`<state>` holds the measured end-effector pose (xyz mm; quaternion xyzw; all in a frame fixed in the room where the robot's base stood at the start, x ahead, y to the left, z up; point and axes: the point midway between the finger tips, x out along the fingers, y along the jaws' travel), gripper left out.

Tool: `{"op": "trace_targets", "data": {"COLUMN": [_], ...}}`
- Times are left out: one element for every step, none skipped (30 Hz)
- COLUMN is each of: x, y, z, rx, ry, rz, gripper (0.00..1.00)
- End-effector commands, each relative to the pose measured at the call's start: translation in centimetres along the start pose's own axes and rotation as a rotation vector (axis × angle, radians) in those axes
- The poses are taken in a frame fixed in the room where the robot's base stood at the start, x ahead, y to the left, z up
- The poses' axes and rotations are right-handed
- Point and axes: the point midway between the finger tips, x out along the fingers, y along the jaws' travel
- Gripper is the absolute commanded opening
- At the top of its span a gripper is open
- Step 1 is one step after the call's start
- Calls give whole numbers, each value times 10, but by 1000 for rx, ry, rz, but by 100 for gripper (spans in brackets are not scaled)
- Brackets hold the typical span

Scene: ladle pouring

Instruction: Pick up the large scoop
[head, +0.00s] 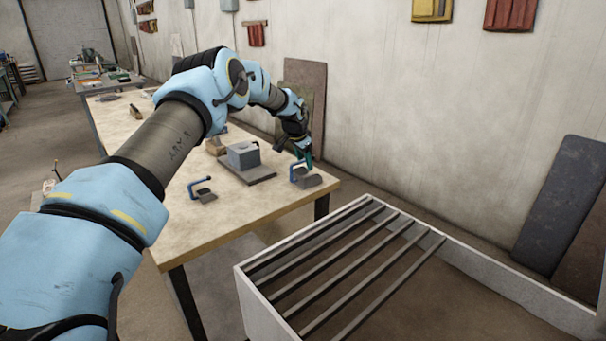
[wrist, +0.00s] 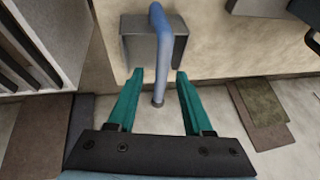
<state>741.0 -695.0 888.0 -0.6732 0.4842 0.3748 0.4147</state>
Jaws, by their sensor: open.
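The large scoop (head: 311,182) lies at the near right corner of the workbench. It has a grey metal pan and a bent blue handle. In the wrist view its pan (wrist: 137,50) is near the table edge and its blue handle (wrist: 161,50) runs down toward my gripper (wrist: 158,72). My gripper is open. Its two green fingers are on either side of the handle's lower end, with gaps on both sides. In the head view my gripper (head: 304,157) is right above the scoop and partly hides it. A smaller scoop (head: 207,196) with a blue handle lies further left.
A grey box (head: 243,155) on a dark plate (head: 252,176) stands between the two scoops. A white-walled bin (head: 262,312) with dark bars across it stands in front of the bench (head: 240,222). Dark panels lean on the wall. The bench's front strip is clear.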

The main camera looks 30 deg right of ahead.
Motion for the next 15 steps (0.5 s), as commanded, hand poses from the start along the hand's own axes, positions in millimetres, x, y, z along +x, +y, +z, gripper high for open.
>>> {"op": "trace_targets", "data": {"x": [0,0,0,0,0,0,0,0,0,0,0,0,0,0,0], "y": [0,0,0,0,0,0,0,0,0,0,0,0,0,0,0], "z": [0,0,0,0,0,0,0,0,0,0,0,0,0,0,0], "rx": [0,0,0,0,0,0,0,0,0,0,0,0,0,0,0], "ry": [0,0,0,0,0,0,0,0,0,0,0,0,0,0,0], "rz": [0,0,0,0,0,0,0,0,0,0,0,0,0,0,0], "gripper": [51,51,51,49,45,41,37,34,30,26,23,18,15,12,7]}}
